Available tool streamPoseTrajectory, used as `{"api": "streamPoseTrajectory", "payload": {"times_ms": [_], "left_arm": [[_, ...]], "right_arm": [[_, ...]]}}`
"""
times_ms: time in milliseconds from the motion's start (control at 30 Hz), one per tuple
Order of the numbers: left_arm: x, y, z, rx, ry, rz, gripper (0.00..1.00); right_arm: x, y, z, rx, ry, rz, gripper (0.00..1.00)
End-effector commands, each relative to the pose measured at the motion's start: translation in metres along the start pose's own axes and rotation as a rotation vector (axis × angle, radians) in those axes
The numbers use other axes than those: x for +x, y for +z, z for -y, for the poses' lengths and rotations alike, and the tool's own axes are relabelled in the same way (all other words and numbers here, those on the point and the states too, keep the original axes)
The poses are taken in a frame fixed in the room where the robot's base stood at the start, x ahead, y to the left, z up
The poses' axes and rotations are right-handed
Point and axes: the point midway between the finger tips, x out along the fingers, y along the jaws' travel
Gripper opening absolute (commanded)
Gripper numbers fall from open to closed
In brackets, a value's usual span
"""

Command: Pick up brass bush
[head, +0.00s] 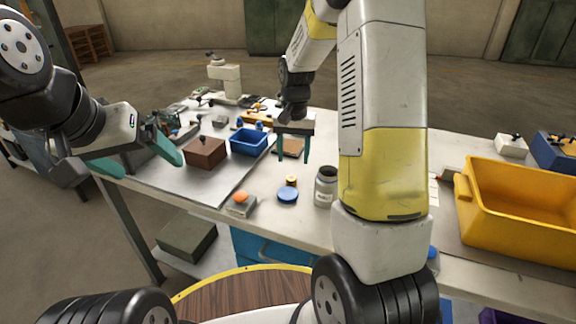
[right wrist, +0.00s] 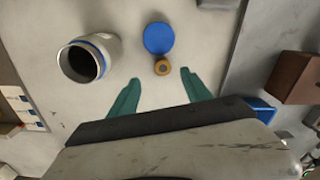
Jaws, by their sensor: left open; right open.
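The brass bush (head: 291,180) is a small gold ring standing on the bench, just behind a round blue lid (head: 288,195). In the right wrist view the bush (right wrist: 162,67) touches or nearly touches the blue lid (right wrist: 158,38). My right gripper (head: 293,160) is open and empty above the bench, behind the bush in the head view. In the right wrist view its two green fingers (right wrist: 157,86) are spread, with the bush just beyond the tips and between their lines. My left gripper (head: 140,166) is open and empty at the bench's left edge.
A grey jar (head: 326,187) stands right of the bush. A block with an orange button (head: 241,204) is to the left. A blue bin (head: 249,141) and brown block (head: 205,153) lie behind left. A yellow crate (head: 463,209) fills the right side. Bench between lid and jar is clear.

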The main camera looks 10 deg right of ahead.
Motion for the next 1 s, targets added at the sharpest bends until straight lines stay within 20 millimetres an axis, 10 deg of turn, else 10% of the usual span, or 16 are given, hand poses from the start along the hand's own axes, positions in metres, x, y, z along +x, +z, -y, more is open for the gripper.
{"api": "streamPoseTrajectory", "payload": {"times_ms": [700,1000], "left_arm": [[0.0,0.0,0.0,0.0,0.0,0.0,0.88],[0.0,0.0,0.0,0.0,0.0,0.0,0.88]], "right_arm": [[0.088,-0.005,0.008,0.012,0.02,0.019,0.57],[0.094,-0.005,0.008,0.012,0.018,0.017,0.57]]}}
